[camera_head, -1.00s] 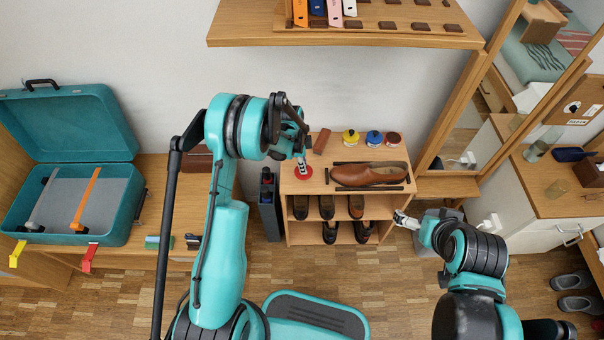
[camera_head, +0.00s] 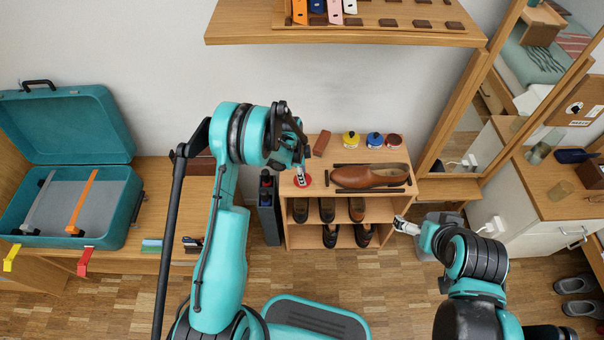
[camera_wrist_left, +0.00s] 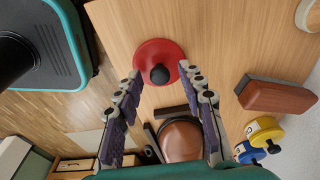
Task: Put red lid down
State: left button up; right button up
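The red lid (camera_head: 302,181) with a black knob is at the front left of the shoe rack's top (camera_head: 330,194), where it appears to lie flat. It also shows in the left wrist view (camera_wrist_left: 148,52), knob up. My left gripper (camera_head: 301,170) is right above it. In the left wrist view its fingertips (camera_wrist_left: 160,72) are spread on either side of the knob, with gaps, so it looks open and empty. A red tin (camera_head: 393,140) without a knob stands at the back of the rack. My right gripper (camera_head: 404,226) is low, right of the rack; its fingers are too small to judge.
A brown shoe (camera_head: 368,177) lies between dark strips on the rack top. A yellow tin (camera_head: 351,139), a blue tin (camera_head: 375,139) and a brown brush (camera_head: 321,143) stand behind. A wall shelf (camera_head: 385,37) overhangs above; a mirror (camera_head: 470,125) stands at the right.

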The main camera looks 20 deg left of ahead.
pick_arm(q)
jog(key=shift+r, duration=0.1)
jog(key=shift+r+p, duration=0.35)
notch_tip(320, 180, up, 11)
jog(key=a+p, duration=0.2)
jog(key=p, duration=0.2)
notch_tip(320, 180, up, 11)
jog(key=n+t, duration=0.2)
jog(key=n, duration=0.1)
send_over(297, 180)
jog(key=s, duration=0.4)
jog(key=s+r+n+t, duration=0.1)
jog(key=s+r+n, duration=0.2)
jog(key=s, duration=0.4)
jog(key=s+d+r+n+t+y, duration=0.1)
jog(key=s+r+n+t, duration=0.1)
jog(key=s+r+n, duration=0.2)
jog(key=s+r+n+t, duration=0.1)
jog(key=s+r+n, duration=0.3)
jog(key=s, duration=0.6)
jog(key=shift+d+r+n+t+y, duration=0.2)
jog(key=shift+d+n+t+y, duration=0.15)
jog(key=shift+n+t+y, duration=0.05)
